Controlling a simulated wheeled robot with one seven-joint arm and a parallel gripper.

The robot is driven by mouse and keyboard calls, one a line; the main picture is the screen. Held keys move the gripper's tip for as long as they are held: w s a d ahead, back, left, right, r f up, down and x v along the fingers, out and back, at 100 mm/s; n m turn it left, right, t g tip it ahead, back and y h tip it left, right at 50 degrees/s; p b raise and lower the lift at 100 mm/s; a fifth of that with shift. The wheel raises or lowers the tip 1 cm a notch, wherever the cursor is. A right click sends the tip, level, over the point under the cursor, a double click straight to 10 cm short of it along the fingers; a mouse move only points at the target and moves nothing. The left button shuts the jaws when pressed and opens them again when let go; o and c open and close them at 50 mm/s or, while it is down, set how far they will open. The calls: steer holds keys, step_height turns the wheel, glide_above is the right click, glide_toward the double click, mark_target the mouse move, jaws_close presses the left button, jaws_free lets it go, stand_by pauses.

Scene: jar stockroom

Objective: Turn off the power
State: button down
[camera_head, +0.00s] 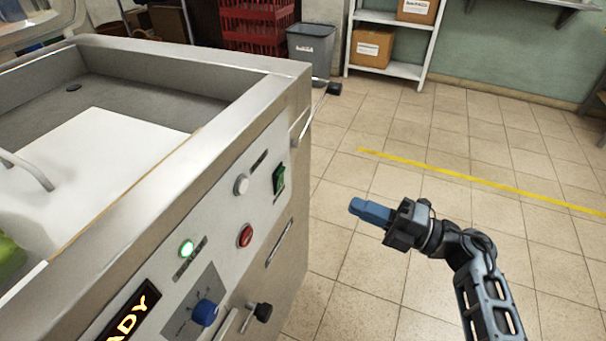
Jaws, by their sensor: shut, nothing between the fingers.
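A steel machine (290,88) fills the left side, with a control panel on its front face. The panel has a green rocker switch (279,179), a red button (245,235), a grey-white knob (241,184), a lit green lamp (187,248), a blue rotary knob (205,312) and a lit display (130,318) ending in "ADY". My gripper (356,207) has blue fingers pressed together with nothing between them. It is in the air to the right of the panel, apart from it, pointing left toward the green switch.
A black-knobbed lever (262,312) and a lever with a black end (333,88) stick out from the machine. A grey bin (311,48), red crates (258,25) and a white shelf with boxes (400,70) stand behind. The tiled floor (470,190) is open.

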mark_target(282, 175)
steer(key=x, duration=1.4)
steer(key=shift+p, duration=0.35)
steer(key=p, duration=0.1)
steer(key=r+p, duration=0.1)
steer(key=shift+a+h+p, duration=0.25)
steer(key=shift+h+p, duration=0.05)
steer(key=shift+f, duration=0.3)
